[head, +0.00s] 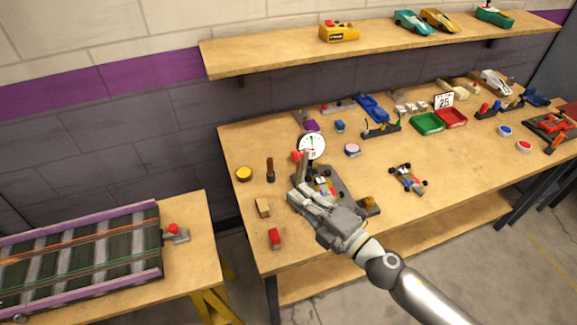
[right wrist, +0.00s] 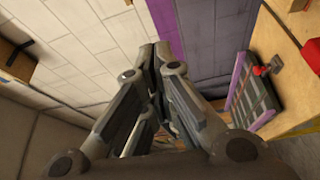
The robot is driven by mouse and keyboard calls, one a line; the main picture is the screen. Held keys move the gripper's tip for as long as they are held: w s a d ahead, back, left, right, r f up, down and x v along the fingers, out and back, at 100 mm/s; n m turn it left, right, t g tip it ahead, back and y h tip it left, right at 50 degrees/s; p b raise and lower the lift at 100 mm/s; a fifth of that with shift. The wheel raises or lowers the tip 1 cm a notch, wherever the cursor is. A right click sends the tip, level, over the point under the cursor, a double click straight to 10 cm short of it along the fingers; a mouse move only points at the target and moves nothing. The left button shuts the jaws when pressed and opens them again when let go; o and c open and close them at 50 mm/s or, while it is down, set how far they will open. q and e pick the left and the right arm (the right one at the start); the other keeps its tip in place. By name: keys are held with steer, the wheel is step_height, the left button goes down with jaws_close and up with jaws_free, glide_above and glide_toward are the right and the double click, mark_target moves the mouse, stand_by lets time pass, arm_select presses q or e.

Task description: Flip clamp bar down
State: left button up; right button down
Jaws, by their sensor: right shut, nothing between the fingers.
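My right gripper (head: 297,194) is shut and empty. It is above the front left part of the workbench, at the near left side of a dark fixture plate (head: 345,183). A small car with colored parts (head: 323,185) sits on that fixture, partly behind the gripper. A thin upright grey piece (head: 304,163) rises beside the fixture's round dial (head: 312,146); I cannot tell whether it is the clamp bar. In the right wrist view the fingers (right wrist: 160,57) meet with nothing between them, and the fixture does not show. My left gripper is in neither view.
Green (head: 427,124) and red trays stand farther back. A track table (head: 190,255) is at left; a shelf (head: 380,47) hangs above.

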steer(key=w+a+p, duration=0.1)
steer(key=w+a, duration=0.1)
steer(key=w, duration=0.7)
steer(key=shift+a+p, duration=0.35)
steer(key=shift+p, duration=0.05)
steer(key=shift+a, duration=0.1)
